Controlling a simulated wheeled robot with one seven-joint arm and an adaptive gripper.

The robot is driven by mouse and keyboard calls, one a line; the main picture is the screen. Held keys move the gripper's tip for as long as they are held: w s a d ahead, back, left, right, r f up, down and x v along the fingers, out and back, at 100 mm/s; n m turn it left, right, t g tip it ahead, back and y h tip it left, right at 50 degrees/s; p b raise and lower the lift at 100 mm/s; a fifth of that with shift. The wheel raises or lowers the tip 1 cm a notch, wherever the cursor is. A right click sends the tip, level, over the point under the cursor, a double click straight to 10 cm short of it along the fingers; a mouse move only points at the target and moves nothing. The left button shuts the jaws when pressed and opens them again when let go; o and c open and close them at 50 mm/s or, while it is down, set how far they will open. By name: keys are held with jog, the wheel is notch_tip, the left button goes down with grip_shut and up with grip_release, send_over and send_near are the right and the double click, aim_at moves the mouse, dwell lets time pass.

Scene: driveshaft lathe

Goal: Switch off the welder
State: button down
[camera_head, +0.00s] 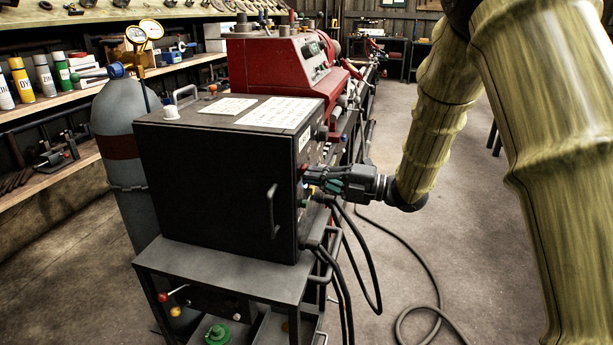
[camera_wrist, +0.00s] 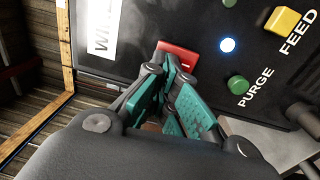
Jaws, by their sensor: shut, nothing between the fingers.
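The welder (camera_head: 221,170) is a dark box on a grey cart, with its control panel on its right side in the head view. My gripper (camera_head: 312,177) is shut and empty, its fingertips at that panel. In the wrist view, the panel (camera_wrist: 205,35) fills the upper part. My teal-padded fingertips (camera_wrist: 172,82) are at a red switch (camera_wrist: 180,55), overlapping its lower part. I cannot tell whether they touch it. A blue-white light (camera_wrist: 228,45) glows on the panel. A green PURGE button (camera_wrist: 238,84) and a yellow FEED button (camera_wrist: 282,20) sit to the right.
Black cables (camera_head: 345,245) hang from the welder's panel side and run over the floor. A grey gas cylinder (camera_head: 120,140) stands left of the welder, and a red lathe (camera_head: 270,65) stands behind it. The floor to the right is mostly open.

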jog(key=shift+d, duration=0.1)
jog(key=r+v, duration=0.2)
jog(key=v, duration=1.1)
jog(key=shift+d+r, duration=0.2)
jog(key=shift+d, duration=0.25)
jog(key=shift+s, duration=0.1)
